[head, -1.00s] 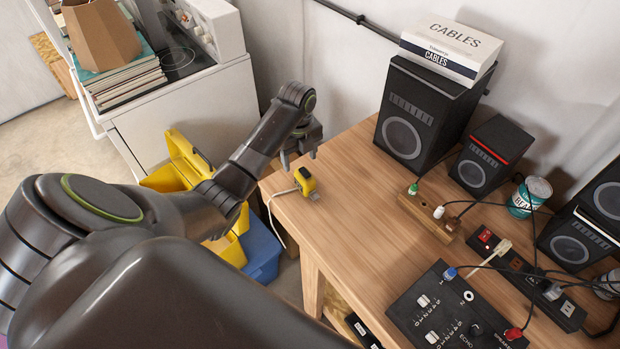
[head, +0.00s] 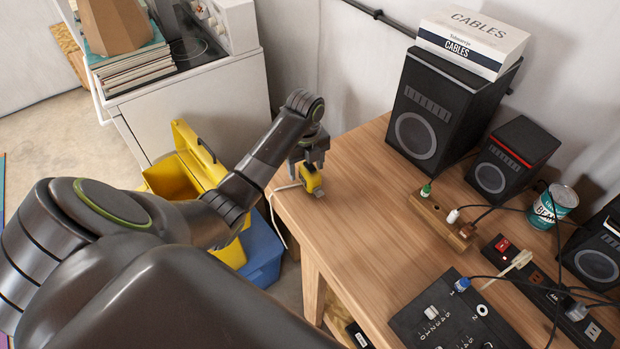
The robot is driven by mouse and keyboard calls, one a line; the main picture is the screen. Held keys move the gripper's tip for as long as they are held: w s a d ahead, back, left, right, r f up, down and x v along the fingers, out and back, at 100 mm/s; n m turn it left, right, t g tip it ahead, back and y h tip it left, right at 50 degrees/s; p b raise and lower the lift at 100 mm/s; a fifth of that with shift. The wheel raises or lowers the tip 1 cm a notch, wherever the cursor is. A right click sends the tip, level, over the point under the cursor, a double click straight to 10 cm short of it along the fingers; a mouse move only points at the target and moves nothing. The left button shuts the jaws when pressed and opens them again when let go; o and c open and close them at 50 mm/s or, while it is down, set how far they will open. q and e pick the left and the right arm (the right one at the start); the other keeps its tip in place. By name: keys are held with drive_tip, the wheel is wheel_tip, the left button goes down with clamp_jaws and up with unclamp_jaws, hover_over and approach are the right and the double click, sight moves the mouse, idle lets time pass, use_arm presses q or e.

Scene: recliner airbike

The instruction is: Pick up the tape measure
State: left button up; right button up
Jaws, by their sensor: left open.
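The yellow and black tape measure (head: 312,181) sits near the left edge of the wooden table, below my left gripper. My left gripper (head: 308,170) points down over it with open fingers, close around or just above its top. The fingers partly hide the tape measure, and I cannot tell whether they touch it. My right gripper is not in view.
A large black speaker (head: 424,112) with a cables box (head: 474,42) on it stands at the back. A wooden block with plugs (head: 441,219), a small speaker (head: 502,165), a can (head: 552,205) and a mixer (head: 450,320) are to the right. Yellow bins (head: 178,180) stand left, off the table.

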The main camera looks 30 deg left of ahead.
use_arm(q)
drive_tip(key=shift+c, duration=0.2)
drive_tip(key=shift+s+d+r, duration=0.1)
drive_tip(key=c, duration=1.2)
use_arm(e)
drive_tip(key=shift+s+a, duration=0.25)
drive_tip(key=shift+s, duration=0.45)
use_arm(q)
drive_tip(key=shift+r, duration=0.1)
